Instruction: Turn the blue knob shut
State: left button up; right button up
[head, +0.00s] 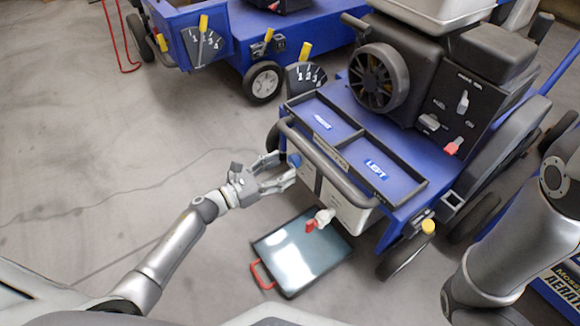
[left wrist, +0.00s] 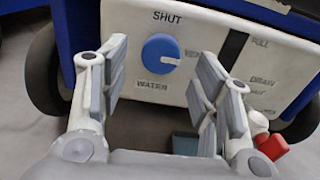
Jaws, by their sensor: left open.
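The blue knob (head: 294,160) sits on the white front panel of the blue machine. In the left wrist view, the knob (left wrist: 160,54) is round, with SHUT printed above it, WATER below it and a partly hidden label at its right. My right gripper is out of view; only my right arm shows.
A white tap with a red handle (head: 313,223) sticks out below the panel, right of my left gripper. A flat tray with a red handle (head: 262,275) lies on the floor beneath. A grey bar (head: 325,165) runs above the panel. Open floor lies left.

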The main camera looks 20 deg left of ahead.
aim_at(291, 163)
pick_arm(q)
jog(key=shift+b+x, duration=0.35)
jog(key=shift+x, duration=1.35)
jog(key=c, duration=1)
